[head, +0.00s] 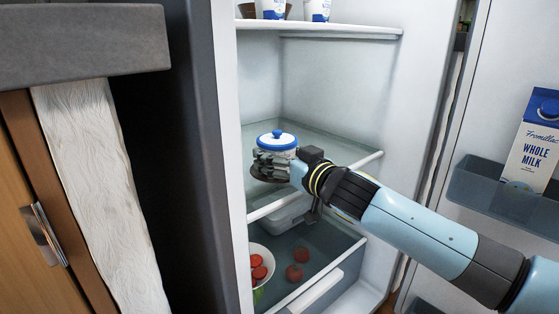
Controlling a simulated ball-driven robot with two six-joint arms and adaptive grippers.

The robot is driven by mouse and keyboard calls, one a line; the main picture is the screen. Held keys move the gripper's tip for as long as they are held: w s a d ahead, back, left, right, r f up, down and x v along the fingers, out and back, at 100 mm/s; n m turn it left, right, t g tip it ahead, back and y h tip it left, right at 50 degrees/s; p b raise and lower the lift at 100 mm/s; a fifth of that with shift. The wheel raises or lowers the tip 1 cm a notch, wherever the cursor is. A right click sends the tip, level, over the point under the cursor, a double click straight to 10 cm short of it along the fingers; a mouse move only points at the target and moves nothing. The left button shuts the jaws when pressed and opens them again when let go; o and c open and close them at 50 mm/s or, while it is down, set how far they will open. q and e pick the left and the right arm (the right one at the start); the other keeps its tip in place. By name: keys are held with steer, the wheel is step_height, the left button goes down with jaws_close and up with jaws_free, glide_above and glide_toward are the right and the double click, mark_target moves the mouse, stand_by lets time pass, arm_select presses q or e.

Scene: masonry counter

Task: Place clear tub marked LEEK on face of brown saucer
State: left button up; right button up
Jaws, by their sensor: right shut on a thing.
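A pale tub with a blue-and-white lid (277,139) is inside the open fridge, over the middle glass shelf. My right gripper (273,160) is shut around its body from the right. The fingers cover most of the tub, and I cannot read any LEEK mark. A dark brown saucer (262,177) shows just under the fingers, partly hidden by them. I cannot tell whether the tub's base touches the saucer. My left gripper is out of view.
The glass shelf (325,147) is clear behind the tub. An upper shelf (340,31) holds white-and-blue cups (318,9). Below are a clear container (290,214), a white bowl (266,254) and loose red items (295,273). A milk carton (534,143) stands in the door rack.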

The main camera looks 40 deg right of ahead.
steer(key=o, duration=1.4)
